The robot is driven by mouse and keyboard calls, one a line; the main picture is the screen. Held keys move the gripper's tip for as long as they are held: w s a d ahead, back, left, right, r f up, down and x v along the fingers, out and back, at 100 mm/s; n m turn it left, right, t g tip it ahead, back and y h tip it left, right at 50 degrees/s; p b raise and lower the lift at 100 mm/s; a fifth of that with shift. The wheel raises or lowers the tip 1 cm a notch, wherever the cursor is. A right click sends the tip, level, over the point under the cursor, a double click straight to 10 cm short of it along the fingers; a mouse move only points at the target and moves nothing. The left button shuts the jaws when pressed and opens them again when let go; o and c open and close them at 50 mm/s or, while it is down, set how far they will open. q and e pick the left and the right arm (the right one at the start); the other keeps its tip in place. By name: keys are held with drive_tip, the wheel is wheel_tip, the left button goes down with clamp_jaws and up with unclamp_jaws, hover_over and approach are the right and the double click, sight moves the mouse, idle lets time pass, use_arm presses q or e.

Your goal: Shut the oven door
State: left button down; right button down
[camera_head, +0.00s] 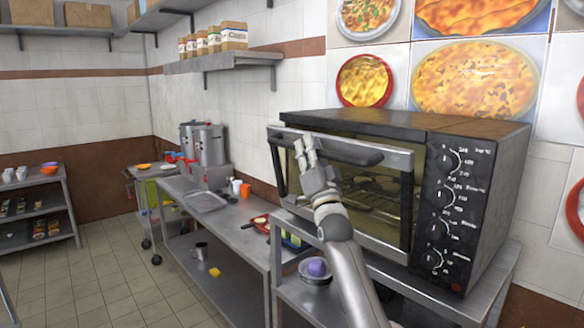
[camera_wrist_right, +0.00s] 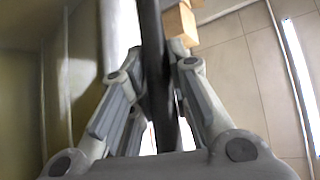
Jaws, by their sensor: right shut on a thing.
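The oven (camera_head: 478,135) stands on a metal table at the right, with a black control panel of several knobs. Its glass door has a silver frame (camera_head: 398,158) and looks slightly ajar, its top edge tilted out from the body. Racks show inside through the glass. The dark door handle (camera_head: 345,152) runs along the door's top. My right gripper (camera_head: 305,150) is at the handle's left part. In the right wrist view its fingers (camera_wrist_right: 158,85) are closed on both sides of the dark handle bar (camera_wrist_right: 152,45). My left gripper is not in view.
A bowl with a purple thing (camera_head: 317,268) sits on the shelf below the oven. A metal counter (camera_head: 235,225) with a tray, an orange cup (camera_head: 245,190) and stockpots (camera_head: 210,145) runs to the left. The tiled floor at the left is clear.

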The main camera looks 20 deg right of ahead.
sight(326, 147)
drive_tip(key=shift+w+d+r+m+g+h, duration=0.2)
drive_tip(key=shift+w+d+m+h, duration=0.2)
drive_tip(key=shift+d, duration=0.4)
drive_tip(key=shift+w+d+r+m+g+h, duration=0.15)
drive_tip(key=shift+w+d+m+g+h, duration=0.2)
drive_tip(key=shift+d, duration=0.45)
drive_tip(key=shift+w+d+r+m+g+h, duration=0.1)
drive_tip(key=shift+w+d+r+m+h, duration=0.2)
drive_tip(key=shift+d+m, duration=0.4)
drive_tip(key=shift+s+d+f, duration=0.1)
drive_tip(key=shift+d+f, duration=0.05)
drive_tip(key=c, duration=1.3)
unclamp_jaws()
drive_tip(key=shift+c, duration=0.2)
drive_tip(key=v, duration=1.2)
